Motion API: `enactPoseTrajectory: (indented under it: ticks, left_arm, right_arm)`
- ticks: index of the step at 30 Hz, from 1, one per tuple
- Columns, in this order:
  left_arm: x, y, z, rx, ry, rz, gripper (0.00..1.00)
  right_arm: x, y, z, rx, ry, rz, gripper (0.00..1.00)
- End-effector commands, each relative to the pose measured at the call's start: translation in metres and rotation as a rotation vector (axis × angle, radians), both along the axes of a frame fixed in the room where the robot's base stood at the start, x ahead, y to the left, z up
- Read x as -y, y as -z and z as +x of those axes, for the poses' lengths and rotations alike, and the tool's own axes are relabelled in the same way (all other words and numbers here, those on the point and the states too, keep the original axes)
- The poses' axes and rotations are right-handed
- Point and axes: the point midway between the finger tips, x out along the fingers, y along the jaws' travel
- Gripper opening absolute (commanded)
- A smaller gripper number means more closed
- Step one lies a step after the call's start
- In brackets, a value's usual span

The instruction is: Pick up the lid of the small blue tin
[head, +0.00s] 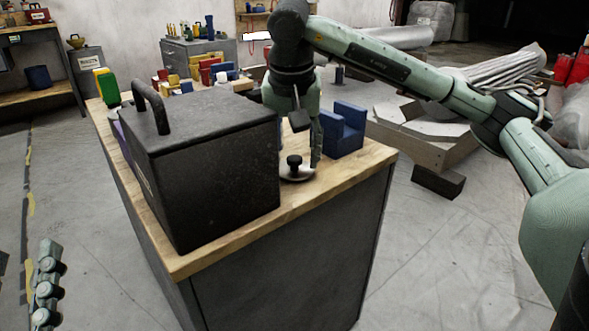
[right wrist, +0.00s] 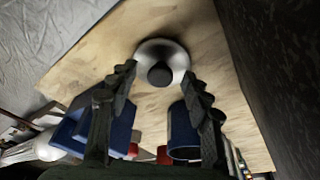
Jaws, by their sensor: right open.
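The lid, a pale round disc with a black knob (head: 296,172), lies on the wooden tabletop near its edge, beside the black box. It also shows in the right wrist view (right wrist: 176,52). My right gripper (head: 300,150) points down over the lid, open and empty. In the right wrist view its fingertips (right wrist: 158,76) stand either side of the knob. A blue open-topped tin (right wrist: 182,135) stands beside one finger, apart from the lid; in the head view it is mostly hidden. A jointed part of mine, probably my left gripper (head: 48,285), shows at the lower left; its jaws are unclear.
A large black box with a handle (head: 200,165) stands close left of my right gripper. A blue stepped block (head: 343,130) is close on its right. Colored items crowd the far tabletop (head: 190,80). Bare wood (head: 345,168) lies right of the lid.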

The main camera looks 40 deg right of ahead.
Motion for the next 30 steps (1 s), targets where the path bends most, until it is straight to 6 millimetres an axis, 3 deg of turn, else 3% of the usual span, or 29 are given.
enactPoseTrajectory:
  ticks: [4, 14, 23, 30]
  left_arm:
    - [0.000, 0.000, 0.000, -0.001, 0.000, 0.000, 0.40]
    - [0.000, 0.000, 0.000, -0.002, 0.000, 0.001, 0.40]
    - [0.000, 0.000, 0.000, -0.003, 0.000, 0.001, 0.40]
    - [0.002, 0.005, 0.002, -0.050, 0.002, 0.018, 0.40]
  right_arm:
    - [0.000, 0.000, 0.000, 0.000, 0.000, 0.000, 0.47]
    - [0.000, 0.000, 0.000, 0.000, 0.000, 0.000, 0.07]
    - [0.000, -0.002, 0.000, 0.000, 0.000, 0.000, 0.06]
    - [-0.001, -0.025, 0.001, 0.003, -0.001, 0.001, 0.06]
